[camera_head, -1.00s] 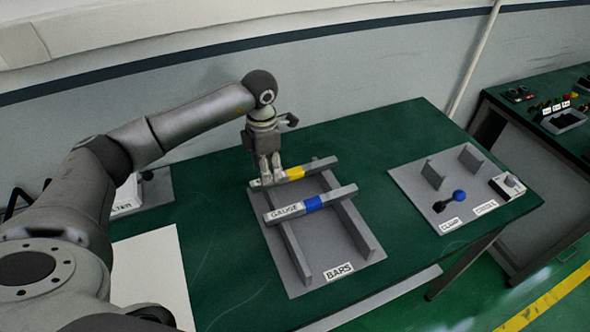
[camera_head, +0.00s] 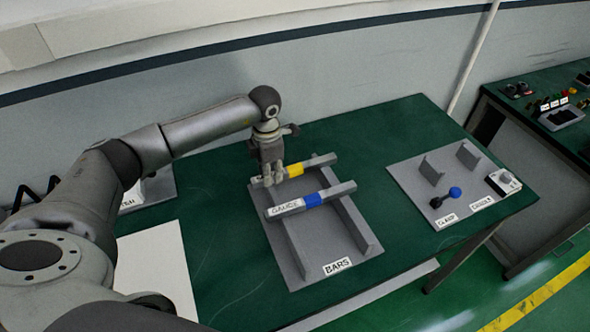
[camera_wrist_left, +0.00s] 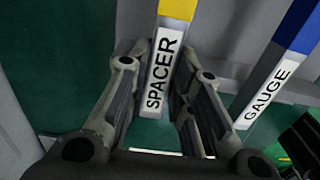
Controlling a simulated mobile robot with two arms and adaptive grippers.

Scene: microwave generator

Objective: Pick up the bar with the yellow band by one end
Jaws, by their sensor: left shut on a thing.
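The bar with the yellow band (camera_head: 318,162) lies across the far part of the grey BARS rack. In the left wrist view its SPACER label (camera_wrist_left: 162,80) faces me, with the yellow band (camera_wrist_left: 175,22) beyond it. My left gripper (camera_head: 271,180) comes down from above at the bar's left end. In the left wrist view the left gripper (camera_wrist_left: 163,72) has a finger on each side of the labelled end and is shut on it. The bar appears to be still at the rack; any small gap under it cannot be seen. My right gripper is not in view.
The GAUGE bar with a blue band (camera_head: 312,199) lies parallel and nearer on the BARS rack (camera_head: 330,250). To the right, a grey plate (camera_head: 415,192) holds uprights and a blue-knobbed lever (camera_head: 455,192). Green table is clear between them. A wall stands behind.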

